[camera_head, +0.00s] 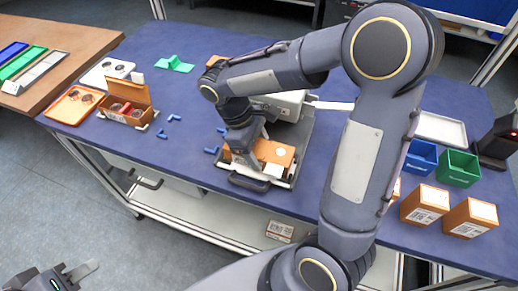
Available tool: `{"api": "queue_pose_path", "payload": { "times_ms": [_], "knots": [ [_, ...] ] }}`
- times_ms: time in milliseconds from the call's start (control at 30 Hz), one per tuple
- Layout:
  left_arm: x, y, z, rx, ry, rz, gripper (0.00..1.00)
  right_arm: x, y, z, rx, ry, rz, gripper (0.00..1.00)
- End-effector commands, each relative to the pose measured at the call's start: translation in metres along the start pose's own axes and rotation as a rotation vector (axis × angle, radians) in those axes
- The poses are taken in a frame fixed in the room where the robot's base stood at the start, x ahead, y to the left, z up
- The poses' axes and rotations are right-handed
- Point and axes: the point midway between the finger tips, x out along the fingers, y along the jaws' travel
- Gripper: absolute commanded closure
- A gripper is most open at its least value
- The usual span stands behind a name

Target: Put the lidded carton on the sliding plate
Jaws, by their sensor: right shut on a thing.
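The lidded carton (276,152) is orange-brown with a white round mark and white label. It lies over the grey sliding plate (283,184), which has a black handle at its front, in the middle of the table. My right gripper (240,154) reaches down from above, shut on the carton's left part. The gripper hides part of the carton, and I cannot tell whether the carton rests fully on the plate. My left gripper (60,272) is at the bottom left corner, off the table, partly cut off, empty, with its fingers apart.
An open brown box (127,104) and an orange tray (73,106) stand at the left. Small blue pieces (162,133) lie between. Blue (420,157) and green (458,168) bins and labelled cartons (425,205) stand at the right. A white device (282,104) is behind the plate.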

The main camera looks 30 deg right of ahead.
Motion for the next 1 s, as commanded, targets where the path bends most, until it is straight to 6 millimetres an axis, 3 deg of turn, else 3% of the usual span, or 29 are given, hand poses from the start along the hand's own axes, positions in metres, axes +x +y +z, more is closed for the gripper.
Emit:
{"api": "queue_pose_path", "payload": {
  "times_ms": [233,267,400,767,1000],
  "knots": [
    [0.002,-0.001,0.001,0.0,0.0,0.0,0.64,0.003,0.0,-0.001,0.0,0.0,0.0,0.66],
    [0.001,-0.001,0.001,0.0,0.0,0.0,0.64,0.003,0.0,-0.001,0.0,0.0,0.0,0.41],
    [0.001,-0.001,0.001,0.0,0.0,0.0,0.64,0.002,0.0,-0.001,0.0,0.0,0.0,0.23],
    [-0.001,0.001,-0.001,0.0,0.0,0.0,0.64,-0.003,0.0,0.001,0.0,0.001,0.001,0.22],
    [-0.003,0.001,-0.002,0.0,0.0,0.0,0.64,-0.043,0.0,-0.001,0.001,0.005,0.002,0.22]
  ]
}}
